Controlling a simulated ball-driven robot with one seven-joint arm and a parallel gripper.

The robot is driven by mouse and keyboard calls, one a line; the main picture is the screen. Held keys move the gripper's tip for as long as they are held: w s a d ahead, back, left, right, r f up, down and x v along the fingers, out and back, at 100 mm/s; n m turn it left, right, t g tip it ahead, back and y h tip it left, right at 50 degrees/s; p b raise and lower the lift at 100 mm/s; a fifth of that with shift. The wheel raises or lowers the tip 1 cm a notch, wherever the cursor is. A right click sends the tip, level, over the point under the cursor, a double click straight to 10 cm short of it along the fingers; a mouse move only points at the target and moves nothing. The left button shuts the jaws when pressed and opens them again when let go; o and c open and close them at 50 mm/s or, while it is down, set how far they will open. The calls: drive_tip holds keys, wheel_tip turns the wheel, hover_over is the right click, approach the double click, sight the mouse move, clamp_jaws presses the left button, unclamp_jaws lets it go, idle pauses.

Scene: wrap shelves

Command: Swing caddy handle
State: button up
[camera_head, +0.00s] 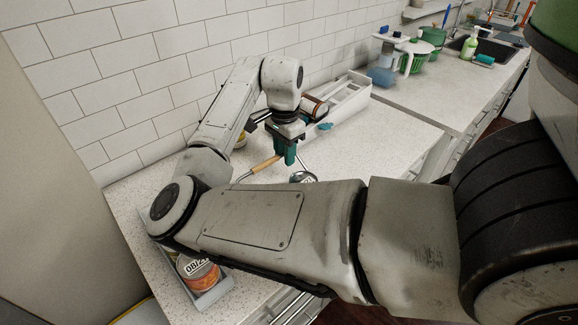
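A wire handle with a tan wooden grip (265,164) shows just above my forearm, near the middle of the counter. A grey caddy (211,297) with a labelled can (199,272) in it shows at the lower left, below my arm. My arm hides most of the caddy and where the handle joins it. My gripper (287,160), with teal fingers, points down at the right end of the wooden grip. I cannot tell whether the fingers touch the grip or are shut on it. A second can (302,177) shows partly behind my forearm.
A long white open box (347,101) stands along the tiled wall, with a brown jar (314,107) near its left end. Bottles and a green basket (415,55) stand farther along the counter (400,117), near a sink.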

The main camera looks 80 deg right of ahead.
drive_tip(key=shift+r+p, duration=3.25)
drive_tip(key=shift+r, duration=0.25)
